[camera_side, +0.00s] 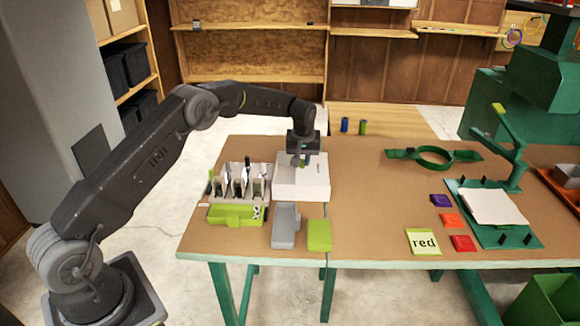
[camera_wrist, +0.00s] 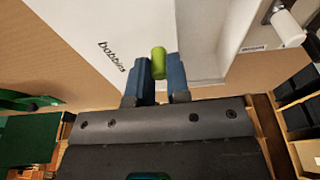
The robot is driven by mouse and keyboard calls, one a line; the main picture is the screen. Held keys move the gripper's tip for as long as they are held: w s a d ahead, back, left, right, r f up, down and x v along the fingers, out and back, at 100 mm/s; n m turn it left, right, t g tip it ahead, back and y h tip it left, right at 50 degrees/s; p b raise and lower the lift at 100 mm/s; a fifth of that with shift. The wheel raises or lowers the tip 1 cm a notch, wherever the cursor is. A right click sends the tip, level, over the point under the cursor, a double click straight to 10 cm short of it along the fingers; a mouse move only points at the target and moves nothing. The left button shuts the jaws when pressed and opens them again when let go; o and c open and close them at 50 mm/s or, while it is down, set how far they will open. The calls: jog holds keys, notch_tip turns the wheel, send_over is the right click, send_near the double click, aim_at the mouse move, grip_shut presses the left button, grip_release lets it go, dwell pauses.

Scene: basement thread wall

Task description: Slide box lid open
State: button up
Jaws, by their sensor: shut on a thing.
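The white box (camera_side: 302,188) stands on the brown tabletop, left of the middle. In the wrist view its flat white lid (camera_wrist: 130,28) carries the word "bobbins". Right of the lid, a recessed grey-white area (camera_wrist: 212,25) shows, which looks like an uncovered part of the box. My gripper (camera_side: 303,160) points down over the box. In the wrist view my gripper (camera_wrist: 157,75) is shut on a green knob (camera_wrist: 158,60) at the lid, one blue finger on each side. The knob's base is hidden.
Left of the box stands a rack (camera_side: 240,185) with several upright items. In front lie a green tray (camera_side: 230,215), a grey tray (camera_side: 285,228) and a green block (camera_side: 319,236). Two small spools (camera_side: 345,125) stand behind.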

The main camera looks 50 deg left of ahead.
aim_at(312, 168)
jog(key=shift+w+d, duration=1.05)
jog(key=o, duration=0.8)
jog(key=shift+r, duration=0.1)
jog(key=shift+r, duration=2.95)
jog(key=shift+r, duration=1.95)
